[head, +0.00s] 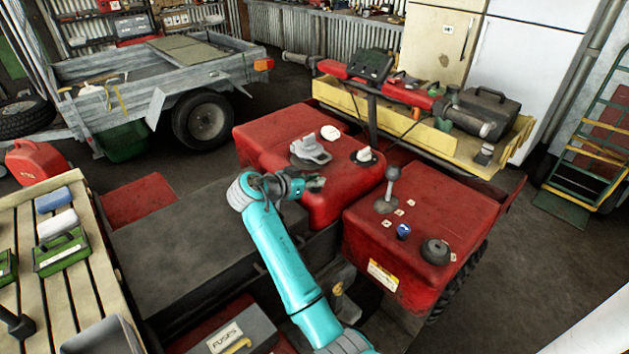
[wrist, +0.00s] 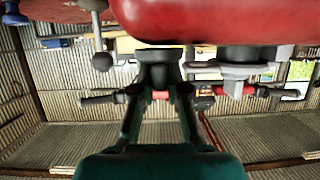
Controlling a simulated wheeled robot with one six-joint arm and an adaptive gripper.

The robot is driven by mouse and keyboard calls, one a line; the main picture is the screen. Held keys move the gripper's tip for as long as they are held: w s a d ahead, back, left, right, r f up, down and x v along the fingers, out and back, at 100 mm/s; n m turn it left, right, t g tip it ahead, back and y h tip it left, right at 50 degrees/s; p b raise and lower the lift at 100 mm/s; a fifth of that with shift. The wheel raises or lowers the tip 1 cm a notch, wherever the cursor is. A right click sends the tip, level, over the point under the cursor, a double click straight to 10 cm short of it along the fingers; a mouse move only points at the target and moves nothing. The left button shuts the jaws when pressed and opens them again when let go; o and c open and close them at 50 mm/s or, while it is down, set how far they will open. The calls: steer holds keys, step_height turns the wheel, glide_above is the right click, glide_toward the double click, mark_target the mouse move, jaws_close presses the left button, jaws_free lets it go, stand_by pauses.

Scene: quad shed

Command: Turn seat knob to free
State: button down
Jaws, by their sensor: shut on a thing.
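My gripper (head: 314,184) reaches over the dark seat (head: 190,255) to the near side of the red quad body (head: 270,135). In the wrist view, its two fingers (wrist: 158,85) are closed around a dark, wide-topped piece (wrist: 158,54) beside the red body, which I take to be the seat knob. The fingers cover the sides of the knob, and no markings on it are readable, so its turn position cannot be told. In the head view the knob is mostly hidden by the gripper.
Close by on the red body are a grey latch (head: 310,150), a white knob (head: 366,155) and a ball-topped lever (head: 393,173). A blue knob (head: 403,230) and a black knob (head: 435,250) sit farther right. A slatted bench (head: 85,290) stands left; a trailer (head: 160,75) is behind.

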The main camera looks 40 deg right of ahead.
steer(key=n+t+y, duration=0.1)
steer(key=n+t, duration=0.3)
steer(key=t, duration=0.1)
steer(key=shift+s, duration=0.1)
steer(key=n+t+y, duration=0.3)
steer(key=n+t, duration=0.1)
steer(key=shift+d+n, duration=0.1)
steer(key=shift+n, duration=0.3)
steer(key=n+t+y, duration=0.2)
steer(key=n+y, duration=0.2)
steer(key=shift+t+y, duration=0.4)
steer(key=shift+n+t+y, duration=0.3)
steer(key=shift+n+y, duration=2.1)
steer(key=shift+y, duration=0.1)
steer(key=c, duration=1.2)
jaws_free()
